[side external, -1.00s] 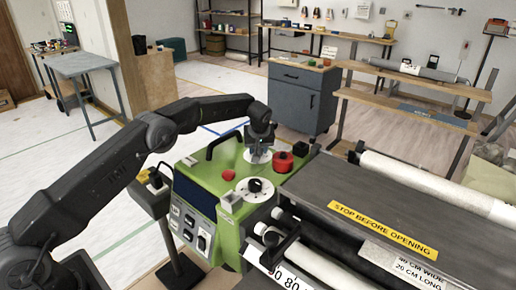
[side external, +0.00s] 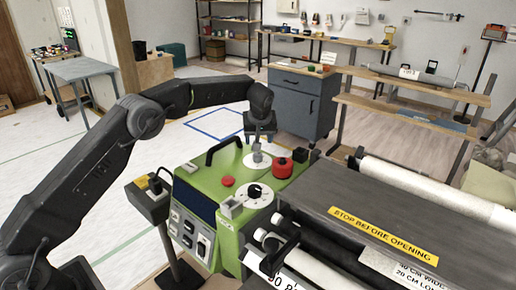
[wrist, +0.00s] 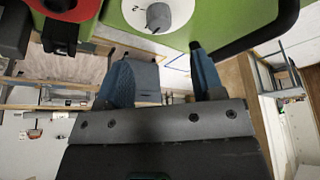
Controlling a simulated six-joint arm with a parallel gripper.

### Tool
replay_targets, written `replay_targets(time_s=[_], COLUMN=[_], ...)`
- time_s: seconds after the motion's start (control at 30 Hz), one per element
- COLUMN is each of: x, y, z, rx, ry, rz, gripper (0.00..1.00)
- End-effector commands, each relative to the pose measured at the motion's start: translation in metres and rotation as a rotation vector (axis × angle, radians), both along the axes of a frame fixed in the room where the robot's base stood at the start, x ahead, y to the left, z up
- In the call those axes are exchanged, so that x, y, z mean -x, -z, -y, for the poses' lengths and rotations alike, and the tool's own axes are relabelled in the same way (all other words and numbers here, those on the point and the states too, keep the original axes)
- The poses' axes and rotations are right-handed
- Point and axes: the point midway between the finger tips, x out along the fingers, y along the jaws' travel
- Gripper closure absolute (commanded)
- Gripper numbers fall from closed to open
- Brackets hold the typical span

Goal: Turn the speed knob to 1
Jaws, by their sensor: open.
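A green machine panel (side external: 207,172) carries two round white dials. The rear dial has a grey knob (side external: 257,157), which also shows at the top of the wrist view (wrist: 158,17), with a printed 2 beside it. The front dial has a black knob (side external: 255,191). Which one is the speed knob I cannot read from the labels. My gripper (side external: 259,138) hangs above the grey knob, pointing down. In the wrist view my gripper (wrist: 157,55) has its blue-padded fingers apart with nothing between them; the knob is beyond the fingertips.
A red button (side external: 228,181), a larger red knob (side external: 283,168) and a black block (side external: 300,155) stand on the panel near the dials. A black handle (side external: 224,149) arches at its rear left. The roller table (side external: 370,205) lies to the right.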

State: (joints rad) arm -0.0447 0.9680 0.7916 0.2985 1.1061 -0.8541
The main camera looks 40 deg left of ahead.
Motion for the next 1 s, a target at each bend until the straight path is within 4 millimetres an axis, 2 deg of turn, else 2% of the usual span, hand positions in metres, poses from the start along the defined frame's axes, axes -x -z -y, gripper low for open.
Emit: replay_targets(time_s=[0.03,0.1,0.3,0.77,0.87,1.0], x=[0.003,0.006,0.012,0.015,0.025,0.059], y=[-0.012,-0.022,-0.042,-0.05,-0.066,-0.106], z=[0.003,0.007,0.013,0.014,0.017,0.024], rx=[0.0,0.001,0.0,0.001,0.003,0.009], ry=[0.001,0.001,0.0,0.006,0.033,0.118], rz=[0.003,0.002,0.0,0.001,0.003,0.006], gripper=[0.39,0.39,0.39,0.39,0.39,0.39])
